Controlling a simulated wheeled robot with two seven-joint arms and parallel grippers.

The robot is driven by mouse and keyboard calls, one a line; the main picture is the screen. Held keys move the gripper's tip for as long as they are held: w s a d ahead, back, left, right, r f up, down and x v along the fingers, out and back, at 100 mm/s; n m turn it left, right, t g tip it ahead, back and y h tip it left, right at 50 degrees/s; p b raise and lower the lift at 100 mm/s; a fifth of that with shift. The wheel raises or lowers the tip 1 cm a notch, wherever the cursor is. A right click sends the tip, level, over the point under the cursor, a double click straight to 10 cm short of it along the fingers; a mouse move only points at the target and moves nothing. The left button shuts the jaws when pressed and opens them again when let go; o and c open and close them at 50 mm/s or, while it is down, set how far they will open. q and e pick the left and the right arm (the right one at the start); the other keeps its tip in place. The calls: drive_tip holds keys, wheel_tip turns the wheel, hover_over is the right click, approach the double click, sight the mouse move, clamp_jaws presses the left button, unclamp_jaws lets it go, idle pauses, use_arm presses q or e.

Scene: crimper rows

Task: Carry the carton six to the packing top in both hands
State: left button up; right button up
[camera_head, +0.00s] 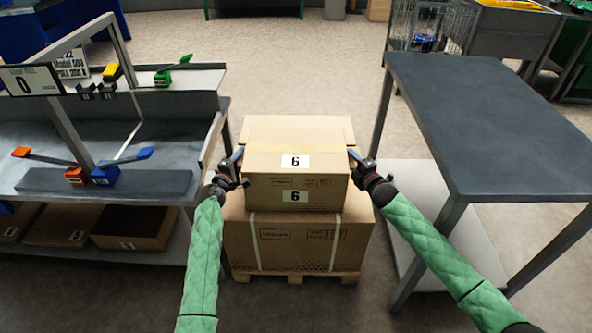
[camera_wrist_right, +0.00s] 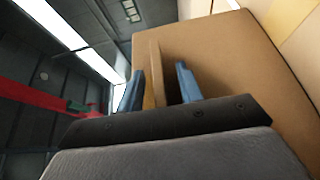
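The carton six (camera_head: 268,187) is a brown box with two white "6" labels. It rests on a larger strapped carton (camera_head: 298,258) on a wooden pallet. My left gripper (camera_head: 237,157) is at the carton's left side; whether it is open or shut cannot be made out. My right gripper (camera_head: 354,155) is at its right side. In the right wrist view, the blue fingers of my right gripper (camera_wrist_right: 160,88) stand apart, with a thin upright cardboard piece (camera_wrist_right: 155,65) between them and a gap beside it. A grey table top (camera_head: 480,120), possibly the packing top, is at the right.
A grey workbench (camera_head: 105,180) with coloured crimpers stands at the left, with open boxes (camera_head: 135,228) on its lower shelf. A wire cage (camera_head: 432,28) stands behind the right table. Floor (camera_head: 300,70) is clear behind the cartons.

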use_arm(q)
clamp_jaws()
use_arm(e)
clamp_jaws()
idle(1.2)
use_arm(q)
drive_tip(key=shift+r, duration=0.15)
use_arm(e)
drive_tip(key=shift+w+r, duration=0.1)
drive_tip(key=shift+r, duration=0.05)
